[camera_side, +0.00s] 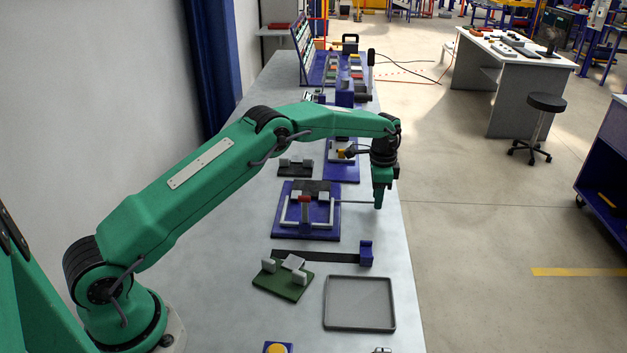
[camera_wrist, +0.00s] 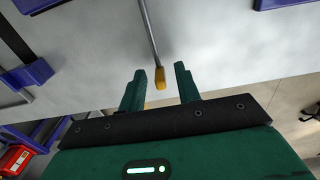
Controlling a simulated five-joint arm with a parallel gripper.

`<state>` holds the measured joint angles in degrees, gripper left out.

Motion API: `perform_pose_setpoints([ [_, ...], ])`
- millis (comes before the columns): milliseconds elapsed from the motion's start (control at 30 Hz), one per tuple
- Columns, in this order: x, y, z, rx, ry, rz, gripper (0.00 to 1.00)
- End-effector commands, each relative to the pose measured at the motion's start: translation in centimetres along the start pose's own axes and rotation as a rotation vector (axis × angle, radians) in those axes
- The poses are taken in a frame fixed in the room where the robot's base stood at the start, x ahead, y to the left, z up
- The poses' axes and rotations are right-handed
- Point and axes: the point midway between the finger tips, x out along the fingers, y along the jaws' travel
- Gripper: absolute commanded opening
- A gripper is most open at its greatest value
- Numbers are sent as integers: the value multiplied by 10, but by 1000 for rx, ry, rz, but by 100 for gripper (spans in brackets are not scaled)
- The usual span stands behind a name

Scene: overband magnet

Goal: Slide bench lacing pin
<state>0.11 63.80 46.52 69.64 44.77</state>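The lacing pin (camera_side: 352,202) is a thin grey rod. In the side view it sticks out to the right from a blue-based fixture (camera_side: 286,230) that carries a pale grey frame. In the wrist view the pin (camera_wrist: 149,33) runs down from the top edge and ends in a yellow tip (camera_wrist: 160,78). My gripper (camera_side: 378,205) points down at the pin's outer end in the side view. In the wrist view my gripper (camera_wrist: 160,70) is open, with the yellow tip between its two green fingers and a gap on each side. The pin's inner end is hard to make out.
A grey tray (camera_side: 328,312) and a green plate with grey blocks (camera_side: 283,285) lie nearer on the bench (camera_side: 255,320). A dark strip with a blue block (camera_side: 366,252) lies between them and the fixture. Another blue fixture (camera_side: 342,175) stands behind. The bench edge is close to my gripper.

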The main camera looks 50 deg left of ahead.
Motion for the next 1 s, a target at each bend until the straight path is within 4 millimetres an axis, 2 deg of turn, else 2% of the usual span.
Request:
perform_pose_setpoints([
  [200, 0, 0, 0, 0, 0, 0, 31],
  [367, 0, 0, 0, 0, 0, 0, 0],
  [700, 0, 0, 2, 0, -1, 1, 0],
  [1000, -1, -2, 24, -3, -1, 1, 0],
])
